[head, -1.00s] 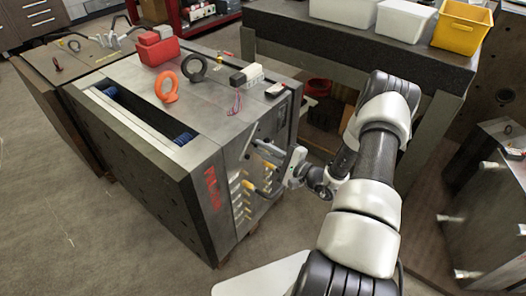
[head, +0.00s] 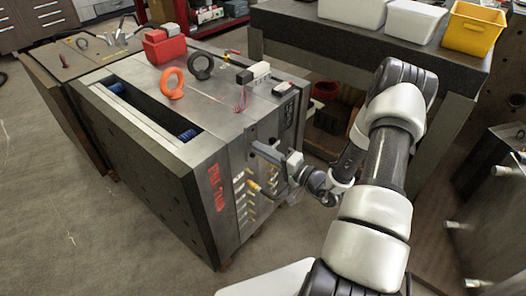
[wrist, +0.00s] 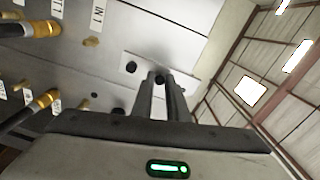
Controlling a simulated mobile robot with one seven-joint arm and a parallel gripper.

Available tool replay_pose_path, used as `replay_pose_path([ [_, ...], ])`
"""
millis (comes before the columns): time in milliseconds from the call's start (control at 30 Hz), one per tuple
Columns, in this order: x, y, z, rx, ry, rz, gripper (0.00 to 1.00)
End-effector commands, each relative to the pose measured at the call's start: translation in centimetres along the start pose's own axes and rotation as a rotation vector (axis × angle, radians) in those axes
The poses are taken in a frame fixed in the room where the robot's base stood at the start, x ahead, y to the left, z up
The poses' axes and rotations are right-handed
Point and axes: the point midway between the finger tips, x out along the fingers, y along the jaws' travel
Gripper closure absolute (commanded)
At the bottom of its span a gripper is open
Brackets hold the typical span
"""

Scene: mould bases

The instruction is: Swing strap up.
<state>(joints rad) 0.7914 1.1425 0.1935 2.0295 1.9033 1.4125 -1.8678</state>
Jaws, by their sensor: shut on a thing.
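The large grey steel mould base (head: 205,145) stands left of my arm in the head view, with red lettering and brass fittings on its near side. A short grey bar, which looks like the strap (head: 266,153), sits against that side near the upper edge, tilted. My gripper (head: 286,166) is at its right end. In the wrist view my gripper (wrist: 158,84) has its two dark fingers close together on a small dark part. A light grey plate with dark holes (wrist: 132,66) lies just beyond the fingertips. The fingers hide much of the gripped part.
An orange lifting ring (head: 172,83), a dark ring (head: 201,66) and a red box (head: 161,47) are on top of the mould base. Brass hose fittings (wrist: 42,29) stick out beside my gripper. A dark workbench (head: 350,42) with bins stands behind; another block is at right.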

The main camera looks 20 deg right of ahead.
Motion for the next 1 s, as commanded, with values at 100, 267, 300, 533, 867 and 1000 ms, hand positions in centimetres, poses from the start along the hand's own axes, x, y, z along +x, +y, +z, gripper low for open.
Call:
replay_pose_path([
  [100, 0.03, -0.10, 0.36, -0.017, -0.005, -0.003, 1.00],
  [267, 0.03, -0.12, 0.42, -0.027, -0.005, -0.003, 1.00],
  [300, 0.03, -0.12, 0.43, -0.027, -0.005, -0.003, 1.00],
  [533, 0.03, -0.10, 0.45, -0.026, -0.006, -0.002, 1.00],
  [867, 0.01, -0.03, 0.31, -0.027, -0.003, -0.001, 0.78],
  [1000, -0.54, -0.04, 0.21, -0.027, -0.001, 0.000, 0.78],
])
